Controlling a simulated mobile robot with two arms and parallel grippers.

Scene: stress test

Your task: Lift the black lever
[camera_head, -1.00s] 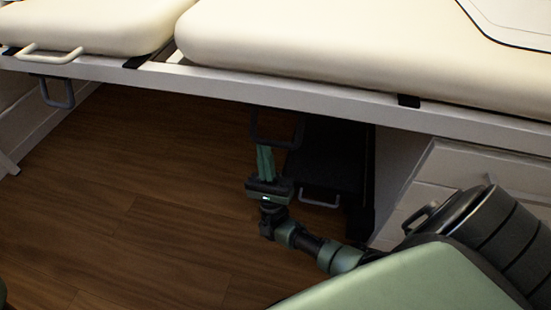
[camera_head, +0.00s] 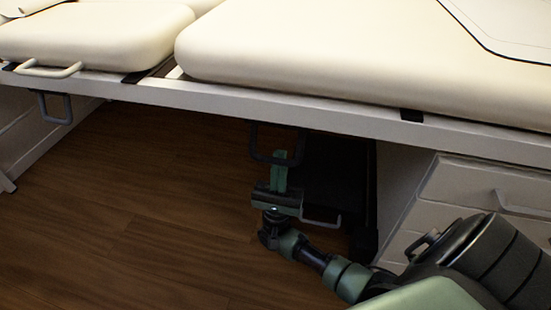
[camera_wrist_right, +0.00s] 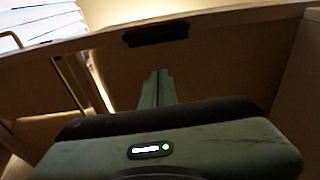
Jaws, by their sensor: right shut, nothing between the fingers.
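Two dark U-shaped levers hang under the bed's white rail in the head view. One black lever (camera_head: 254,145) is at the middle, and another lever (camera_head: 41,106) is at the far left. My right gripper (camera_head: 281,153) is shut and empty, with its green fingers pointing up. Its fingertips overlap the lower bar of the middle lever in the picture; whether they touch is unclear. In the right wrist view my shut fingers (camera_wrist_right: 158,73) point up toward the underside of the rail. My left gripper is not in view.
The cream-padded bed (camera_head: 330,55) spans the top, with its white rail (camera_head: 270,101) above my gripper. A dark box-like part with a pale handle (camera_head: 322,221) is just right of my gripper. White drawers (camera_head: 480,185) stand at right. Open wooden floor (camera_head: 130,210) lies at left.

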